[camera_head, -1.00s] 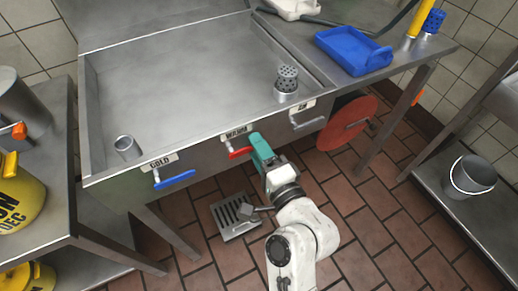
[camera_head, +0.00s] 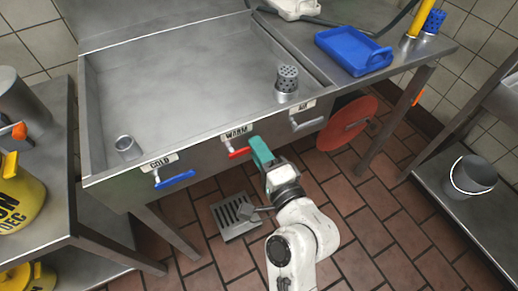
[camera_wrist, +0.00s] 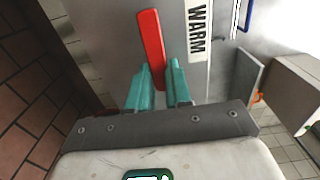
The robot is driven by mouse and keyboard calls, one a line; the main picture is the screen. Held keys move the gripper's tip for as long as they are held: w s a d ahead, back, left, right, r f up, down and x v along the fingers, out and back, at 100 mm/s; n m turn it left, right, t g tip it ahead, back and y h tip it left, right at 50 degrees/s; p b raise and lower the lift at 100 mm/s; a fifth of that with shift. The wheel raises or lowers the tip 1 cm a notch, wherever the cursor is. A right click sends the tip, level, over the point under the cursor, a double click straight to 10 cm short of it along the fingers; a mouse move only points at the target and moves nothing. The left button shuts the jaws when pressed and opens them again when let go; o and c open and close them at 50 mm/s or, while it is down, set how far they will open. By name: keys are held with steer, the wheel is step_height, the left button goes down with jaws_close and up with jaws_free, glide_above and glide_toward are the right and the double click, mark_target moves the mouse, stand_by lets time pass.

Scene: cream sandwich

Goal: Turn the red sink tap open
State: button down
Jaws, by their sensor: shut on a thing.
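The red tap handle (camera_head: 238,152) sticks out from the front of the steel sink, under the WARM label (camera_head: 237,132). My gripper (camera_head: 257,148) is at the right end of this handle, below the sink's front rim. In the wrist view the red handle (camera_wrist: 150,36) runs down between my two teal fingers (camera_wrist: 160,76). The fingers are shut on its outer end, beside the WARM label. The handle's far end, where it joins the sink, is not clear in the wrist view.
A blue COLD handle (camera_head: 175,179) is to the left and a grey handle (camera_head: 308,124) to the right. A blue tray (camera_head: 345,55) lies on the right counter. A floor drain (camera_head: 235,216) lies below my arm.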

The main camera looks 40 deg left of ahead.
mark_target(232, 162)
steer(key=shift+f+m+p, duration=0.1)
steer(key=shift+m+p, duration=0.2)
steer(key=shift+s+a+f+m+p, duration=0.35)
steer(key=shift+s+f+m+p, duration=0.5)
steer(key=shift+m+p, duration=1.5)
steer(key=shift+s+a+f+m+p, duration=0.3)
steer(key=shift+s+f+m+p, duration=0.75)
steer(key=shift+m, duration=2.45)
steer(key=shift+s+a+f+m+p, duration=0.35)
steer(key=shift+s+f+m+p, duration=0.3)
steer(key=shift+m+p, duration=1.8)
steer(key=shift+m+b, duration=0.55)
steer(key=shift+m, duration=0.05)
steer(key=c, duration=1.1)
jaws_free()
steer(key=shift+o, duration=0.3)
